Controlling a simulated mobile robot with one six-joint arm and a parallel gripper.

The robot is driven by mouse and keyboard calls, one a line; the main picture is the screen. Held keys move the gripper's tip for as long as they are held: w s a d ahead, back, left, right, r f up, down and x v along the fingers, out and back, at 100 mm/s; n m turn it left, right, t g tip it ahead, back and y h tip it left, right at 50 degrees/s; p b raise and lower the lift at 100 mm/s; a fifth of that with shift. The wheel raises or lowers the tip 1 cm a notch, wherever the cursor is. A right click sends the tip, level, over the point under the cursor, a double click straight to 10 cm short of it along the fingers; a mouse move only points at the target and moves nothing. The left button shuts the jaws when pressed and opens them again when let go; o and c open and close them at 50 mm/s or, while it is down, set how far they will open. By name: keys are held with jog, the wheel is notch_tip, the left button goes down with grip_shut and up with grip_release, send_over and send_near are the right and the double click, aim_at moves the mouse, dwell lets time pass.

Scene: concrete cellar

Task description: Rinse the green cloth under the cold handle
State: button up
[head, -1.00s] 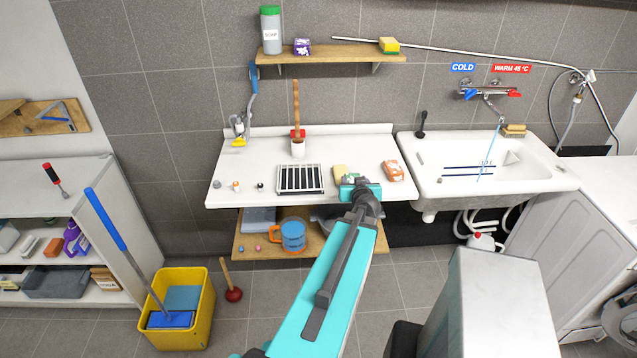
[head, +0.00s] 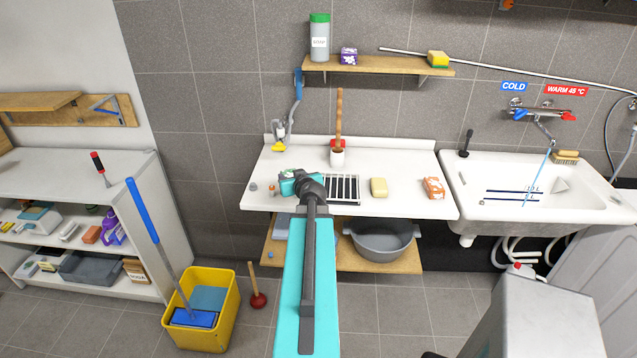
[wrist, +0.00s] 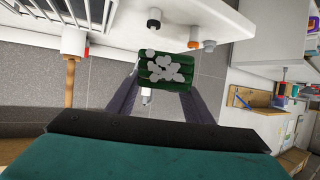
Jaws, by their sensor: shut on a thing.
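In the wrist view, the green cloth (wrist: 165,68) is a dark green ribbed block with white, foam-like blobs on it. It sits between the fingertips of my gripper (wrist: 158,92), which is shut on it. In the head view my gripper (head: 297,184) is over the left part of the white counter (head: 405,170); the cloth is not clear there. The cold handle (head: 520,114) is the blue one on the wall tap at the right, under the COLD sign (head: 513,86). A thin pale blue line (head: 537,175) runs from the spout into the white sink (head: 465,185).
On the counter are a dark rack (head: 345,190), a yellow block (head: 379,187), an orange-wrapped bar (head: 434,187) and a brush in a white pot (head: 338,158). A red warm handle (head: 568,116) is beside the cold one. A yellow bucket (head: 230,325) stands on the floor.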

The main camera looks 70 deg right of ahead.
jog(key=w+a+r+n+t+y+b, duration=0.2)
jog(key=w+a+n+y, duration=0.1)
jog(key=w+a, duration=1.15)
jog(key=w+a+r+n+t+y+b, duration=0.1)
jog(key=w+a+r+n+y+b, duration=0.15)
jog(key=w+a, duration=1.2)
jog(key=w+a+r+n+y+b, duration=0.1)
jog(key=w+a, duration=0.2)
jog(key=a, duration=0.9)
jog(key=w+a+r+n+y+b, duration=0.1)
jog(key=w+a+r+y+b, duration=0.1)
jog(key=a, duration=1.1)
jog(key=w+a+r+n+t+y+b, duration=0.1)
jog(key=w+a, duration=0.3)
jog(key=a, duration=0.8)
jog(key=shift+w+a+r+n, duration=0.15)
jog(key=shift+w+r+n, duration=0.15)
jog(key=shift+r, duration=0.4)
